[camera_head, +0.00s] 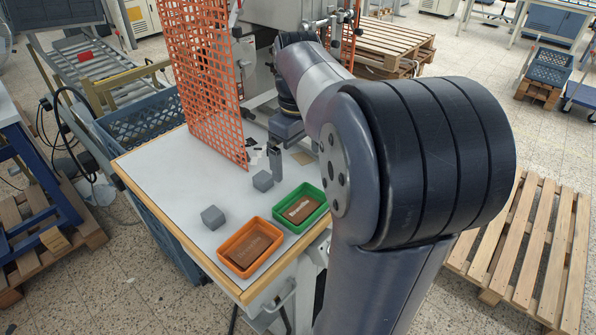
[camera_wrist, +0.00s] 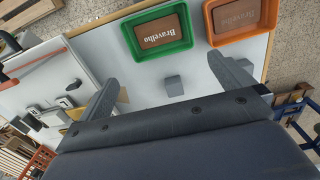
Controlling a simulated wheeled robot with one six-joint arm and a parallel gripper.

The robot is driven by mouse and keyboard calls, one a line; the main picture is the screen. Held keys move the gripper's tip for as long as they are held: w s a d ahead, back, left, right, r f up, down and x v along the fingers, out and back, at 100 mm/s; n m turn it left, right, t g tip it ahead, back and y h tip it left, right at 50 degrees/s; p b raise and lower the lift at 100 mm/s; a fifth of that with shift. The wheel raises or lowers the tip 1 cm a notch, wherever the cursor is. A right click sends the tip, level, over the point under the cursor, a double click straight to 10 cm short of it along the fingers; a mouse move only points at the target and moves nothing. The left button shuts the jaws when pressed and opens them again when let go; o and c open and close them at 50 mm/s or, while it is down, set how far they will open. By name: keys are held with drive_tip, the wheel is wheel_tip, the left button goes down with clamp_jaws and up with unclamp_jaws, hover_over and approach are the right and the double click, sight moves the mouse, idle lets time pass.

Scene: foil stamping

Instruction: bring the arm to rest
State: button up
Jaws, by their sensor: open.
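My gripper (camera_head: 265,168) is open and empty over the white table (camera_head: 160,165), in front of the machine, with its fingers pointing down. In the wrist view its two fingers (camera_wrist: 162,70) are spread wide. A grey block (camera_head: 263,181) stands on the table close to the gripper; it shows between the fingers in the wrist view (camera_wrist: 174,86). A second grey block (camera_head: 213,217) stands nearer the orange tray, partly hidden by a finger in the wrist view. The green tray (camera_head: 322,203) and orange tray (camera_head: 224,258) each hold a brown piece marked "Bravelho".
An orange mesh guard (camera_head: 205,75) stands upright at the table's back left. The machine (camera_head: 285,14) is behind the table. A blue crate (camera_head: 140,122) is beyond the left edge. Wooden pallets (camera_head: 530,245) lie on the floor at right. The table's left part is clear.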

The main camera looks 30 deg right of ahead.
drive_tip(key=shift+r, duration=0.75)
wheel_tip(320, 180, down, 10)
drive_tip(key=shift+f, duration=0.2)
drive_tip(key=shift+r+p, duration=0.4)
drive_tip(key=shift+p, duration=0.2)
drive_tip(key=shift+r+p, duration=1.1)
drive_tip(key=shift+r, duration=0.7)
drive_tip(key=shift+f, duration=0.1)
